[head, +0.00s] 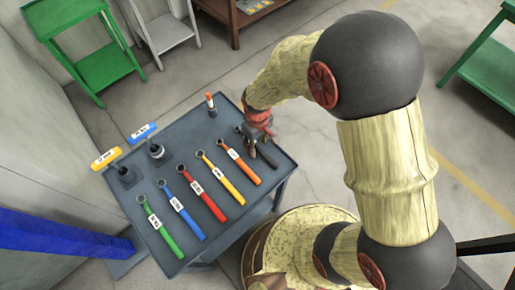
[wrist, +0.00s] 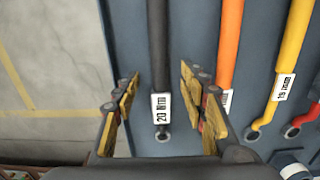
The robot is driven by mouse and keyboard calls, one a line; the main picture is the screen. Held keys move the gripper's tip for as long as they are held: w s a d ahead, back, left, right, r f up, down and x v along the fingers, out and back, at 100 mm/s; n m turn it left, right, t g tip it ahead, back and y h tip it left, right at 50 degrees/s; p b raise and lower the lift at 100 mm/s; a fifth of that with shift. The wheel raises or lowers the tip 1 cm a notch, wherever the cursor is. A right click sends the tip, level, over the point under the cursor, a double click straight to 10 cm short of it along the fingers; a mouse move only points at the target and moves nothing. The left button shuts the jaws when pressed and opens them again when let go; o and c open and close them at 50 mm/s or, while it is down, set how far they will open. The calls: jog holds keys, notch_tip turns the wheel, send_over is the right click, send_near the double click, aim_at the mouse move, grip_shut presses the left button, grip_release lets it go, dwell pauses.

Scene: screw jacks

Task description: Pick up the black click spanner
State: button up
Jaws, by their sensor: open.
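The black click spanner (wrist: 158,50) lies on the grey table, with a white label reading 20 Nm and its ring end towards the bottom of the wrist view. In the head view its dark handle (head: 267,156) shows at the table's right end, partly hidden by my gripper (head: 257,130). In the wrist view my gripper (wrist: 163,98) is open, one finger on each side of the spanner near its label. The fingers look apart from the spanner; their height above the table is hard to tell.
An orange spanner (head: 243,167) lies just left of the black one, then yellow (head: 221,179), red (head: 208,201), blue (head: 185,212) and green (head: 162,230) ones.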

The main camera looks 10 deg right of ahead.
jog(key=shift+c, duration=0.2)
grip_shut()
dwell(0.3)
jog(key=shift+r, duration=0.1)
dwell(0.4)
